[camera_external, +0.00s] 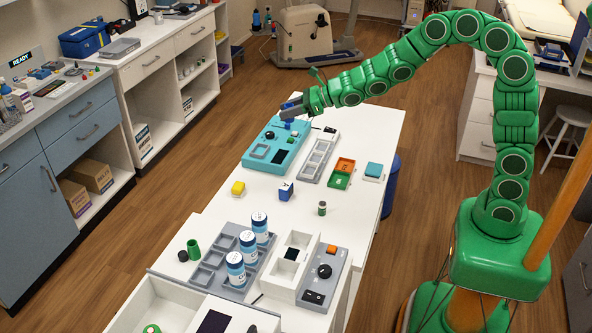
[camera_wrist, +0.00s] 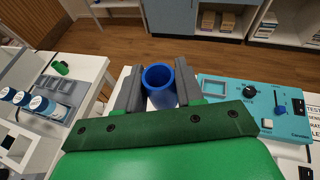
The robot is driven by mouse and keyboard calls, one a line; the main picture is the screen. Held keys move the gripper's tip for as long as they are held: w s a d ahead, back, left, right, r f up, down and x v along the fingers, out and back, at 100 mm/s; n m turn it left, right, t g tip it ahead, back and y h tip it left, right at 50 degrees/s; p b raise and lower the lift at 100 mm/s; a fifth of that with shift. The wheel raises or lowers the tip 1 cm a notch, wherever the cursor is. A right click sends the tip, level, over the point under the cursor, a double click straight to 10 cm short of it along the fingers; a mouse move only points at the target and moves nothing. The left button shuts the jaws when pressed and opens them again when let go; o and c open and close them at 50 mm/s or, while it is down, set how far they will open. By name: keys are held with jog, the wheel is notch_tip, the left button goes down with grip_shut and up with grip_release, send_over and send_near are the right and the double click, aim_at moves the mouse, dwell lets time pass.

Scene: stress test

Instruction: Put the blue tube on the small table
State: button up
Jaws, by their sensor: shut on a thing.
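My gripper (camera_external: 292,108) is shut on the blue tube (camera_wrist: 160,78), whose open mouth shows between the two grey fingers (camera_wrist: 158,92) in the wrist view. In the external view the blue tube (camera_external: 290,123) is small and partly hidden by the gripper, at the far left part of the long white table (camera_external: 262,193). It appears over or close to a turquoise device (camera_external: 262,150); I cannot tell whether it touches anything below. No separate table is clearly marked as the small one; a white stool (camera_external: 570,116) stands at the right.
The turquoise device also shows right of the tube in the wrist view (camera_wrist: 235,88). White-blue bottles (camera_external: 248,247) stand nearer.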

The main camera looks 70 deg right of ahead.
jog(key=s+d+f+n+y, duration=0.1)
jog(key=s+d+f, duration=0.3)
jog(key=d, duration=0.3)
jog(key=s+d+f+y, duration=0.1)
jog(key=s+d+f, duration=0.35)
jog(key=d, duration=0.35)
jog(key=s+d+f+n+g+y, duration=0.1)
jog(key=s+d+f, duration=0.2)
jog(key=s, duration=0.6)
jog(key=s+d+f+n+g+y, duration=0.1)
jog(key=s+d+f+n, duration=0.15)
jog(key=s, duration=0.65)
jog(key=shift+m, duration=0.35)
jog(key=w+d+f, duration=0.2)
jog(key=w+f, duration=0.1)
jog(key=w, duration=0.1)
jog(key=w+d+f, duration=0.2)
jog(key=w, duration=0.2)
jog(key=w+d+f, duration=0.2)
jog(key=w+f, duration=0.1)
jog(key=shift+w+f, duration=0.3)
jog(key=shift+w, duration=0.1)
jog(key=shift+w+d+f, duration=0.2)
jog(key=shift+w+f, duration=0.35)
jog(key=shift+f, duration=1.7)
jog(key=shift+f, duration=0.1)
